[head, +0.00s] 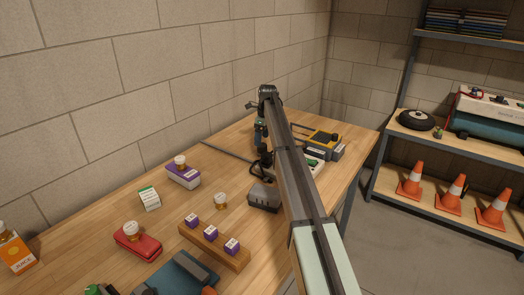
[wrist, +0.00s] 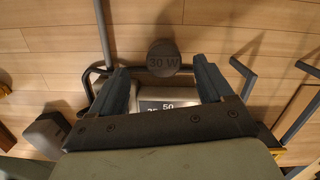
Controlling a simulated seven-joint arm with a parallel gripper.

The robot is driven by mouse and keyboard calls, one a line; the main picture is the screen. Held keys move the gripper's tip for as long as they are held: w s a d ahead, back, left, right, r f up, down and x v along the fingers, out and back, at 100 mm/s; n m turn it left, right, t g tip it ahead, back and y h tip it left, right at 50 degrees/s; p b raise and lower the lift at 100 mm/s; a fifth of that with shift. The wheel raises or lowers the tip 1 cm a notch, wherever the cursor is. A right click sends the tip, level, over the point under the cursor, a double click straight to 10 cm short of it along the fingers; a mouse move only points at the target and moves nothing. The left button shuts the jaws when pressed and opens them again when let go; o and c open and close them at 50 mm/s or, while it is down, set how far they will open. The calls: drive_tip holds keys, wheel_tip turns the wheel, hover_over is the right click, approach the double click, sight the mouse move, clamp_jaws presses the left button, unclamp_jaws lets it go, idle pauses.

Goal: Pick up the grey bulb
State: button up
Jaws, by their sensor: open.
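In the wrist view a round grey disc marked "30 W" (wrist: 163,57), which looks like the grey bulb, shows between and slightly beyond the tips of my gripper (wrist: 162,72). Its two dark blue fingers are spread apart, with a gap on either side of the disc, and nothing is held. I cannot tell how far the disc lies below the fingertips. In the head view my gripper (head: 261,145) hangs low over the back of the bench, beside my arm. I cannot make out the grey bulb there.
Dark bars and hooks (wrist: 243,75) stand around the disc, close to the fingers. A dark grey block (head: 264,197), a yellow device (head: 325,141) and a wooden rack with purple cubes (head: 213,247) are on the bench (head: 90,215).

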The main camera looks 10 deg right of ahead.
sight(262, 145)
drive_tip(key=f, duration=0.5)
drive_tip(key=shift+w, duration=0.2)
drive_tip(key=c, duration=1.2)
